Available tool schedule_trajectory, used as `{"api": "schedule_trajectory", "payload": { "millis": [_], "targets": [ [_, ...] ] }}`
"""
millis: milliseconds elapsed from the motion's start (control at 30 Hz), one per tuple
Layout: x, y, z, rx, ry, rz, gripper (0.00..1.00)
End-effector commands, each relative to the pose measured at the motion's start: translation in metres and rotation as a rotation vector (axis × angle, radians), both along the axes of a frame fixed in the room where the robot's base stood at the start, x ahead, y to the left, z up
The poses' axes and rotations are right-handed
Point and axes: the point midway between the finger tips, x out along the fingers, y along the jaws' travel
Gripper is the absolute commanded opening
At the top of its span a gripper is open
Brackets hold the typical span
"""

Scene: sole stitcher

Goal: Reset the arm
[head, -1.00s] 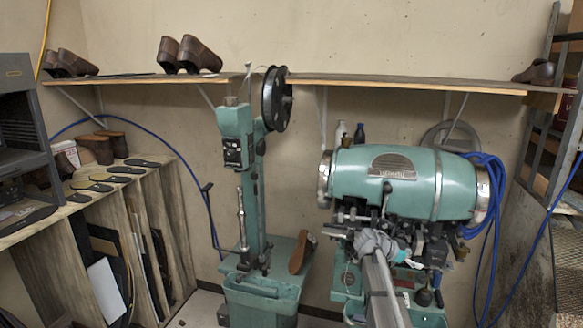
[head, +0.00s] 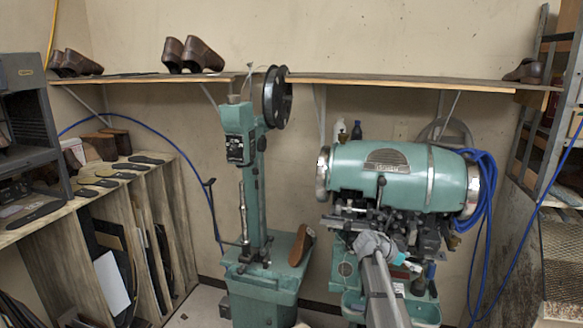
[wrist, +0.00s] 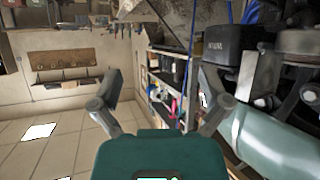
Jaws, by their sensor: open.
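My gripper shows in the wrist view (wrist: 160,75) with its two grey fingers spread apart and nothing between them. The teal body of my gripper fills the bottom of that view. In the head view my arm reaches up from the bottom edge, with its wrist in front of the green stitching machine (head: 400,180). The fingers are small and hard to make out there against the dark machine parts. I cannot tell whether they touch the machine.
A green post machine (head: 251,200) with a black reel stands left of the stitcher. A brown shoe (head: 301,245) is beside it. A wall shelf (head: 400,82) runs behind. Blue hoses (head: 487,190) hang at the right. The wrist view shows open tiled floor (wrist: 60,135).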

Motion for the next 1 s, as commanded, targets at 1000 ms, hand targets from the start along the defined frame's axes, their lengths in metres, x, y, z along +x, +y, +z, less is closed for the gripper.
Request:
{"api": "schedule_trajectory", "payload": {
  "millis": [1000],
  "targets": [
    [-0.168, 0.140, -0.116, 0.590, 0.677, 0.692, 0.96]
  ]
}}
